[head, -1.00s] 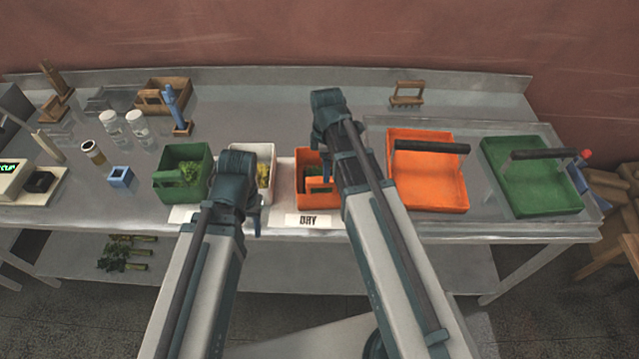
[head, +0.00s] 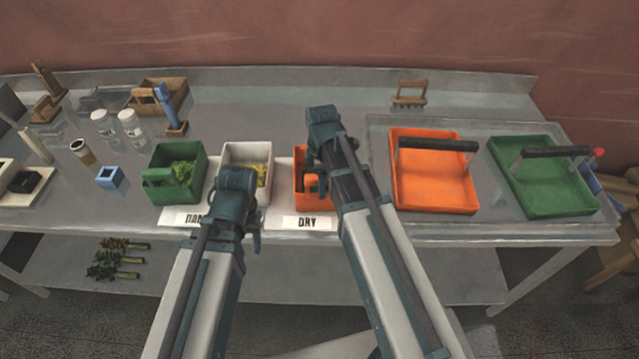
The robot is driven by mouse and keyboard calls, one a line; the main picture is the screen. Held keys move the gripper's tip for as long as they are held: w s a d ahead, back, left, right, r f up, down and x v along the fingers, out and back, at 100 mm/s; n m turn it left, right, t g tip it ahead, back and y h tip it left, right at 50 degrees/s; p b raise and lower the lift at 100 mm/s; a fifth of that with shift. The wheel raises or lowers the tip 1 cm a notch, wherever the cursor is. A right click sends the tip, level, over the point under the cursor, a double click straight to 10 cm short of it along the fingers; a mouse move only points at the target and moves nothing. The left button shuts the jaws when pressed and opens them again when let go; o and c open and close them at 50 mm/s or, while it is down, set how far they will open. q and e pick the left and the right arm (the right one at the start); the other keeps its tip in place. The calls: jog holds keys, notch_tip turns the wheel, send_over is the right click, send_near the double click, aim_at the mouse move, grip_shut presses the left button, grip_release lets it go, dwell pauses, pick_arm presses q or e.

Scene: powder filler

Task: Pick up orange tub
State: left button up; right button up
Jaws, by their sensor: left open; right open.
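The orange tub (head: 299,194) stands on the bench behind the DRY label, partly hidden by my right arm. Dark contents show inside it. My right gripper (head: 314,168) is at the tub and pointing down; its fingers are mostly hidden by the arm, and I cannot tell whether they touch the tub. It is open. My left gripper (head: 253,236) is open in front of the white tub (head: 236,152), close to the bench's front edge. Its wrist covers part of that tub.
A green tub (head: 160,157) with leafy contents stands left of the white one. An orange tray (head: 426,133) and a green tray (head: 545,202), both with dark handles, stand right of my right arm. A blue block (head: 110,178) and jars stand left.

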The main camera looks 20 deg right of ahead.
jog(key=shift+f, duration=0.65)
jog(key=shift+r, duration=0.1)
grip_shut()
dwell(0.9)
